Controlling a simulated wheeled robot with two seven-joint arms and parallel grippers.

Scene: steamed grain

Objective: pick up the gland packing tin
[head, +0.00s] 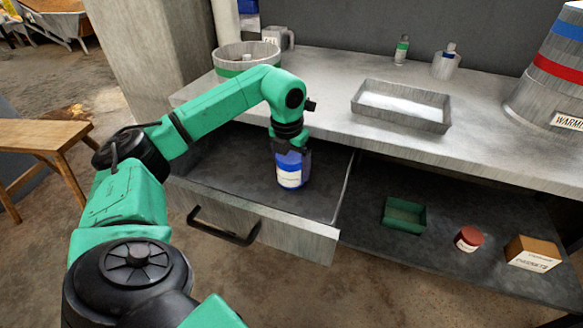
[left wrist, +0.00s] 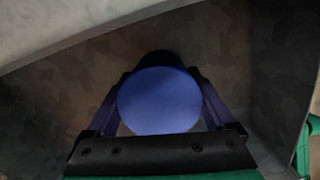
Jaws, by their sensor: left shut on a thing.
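A blue tin with a white label (head: 290,177) stands upright inside the open drawer (head: 333,190); the label is too small to read, so I cannot confirm it is the gland packing tin. My left gripper (head: 291,152) reaches down from above and is shut on the tin near its top. In the left wrist view the round blue lid (left wrist: 158,101) sits between the two fingers of my left gripper (left wrist: 160,82). My right gripper is not in view.
The metal counter (head: 320,88) overhangs behind the drawer and bears a shallow tray (head: 400,122) and a round tub (head: 246,58). The lower shelf on the right holds a green tray (head: 404,215), a red-lidded jar (head: 467,239) and a cardboard box (head: 533,252). The drawer around the tin is otherwise bare.

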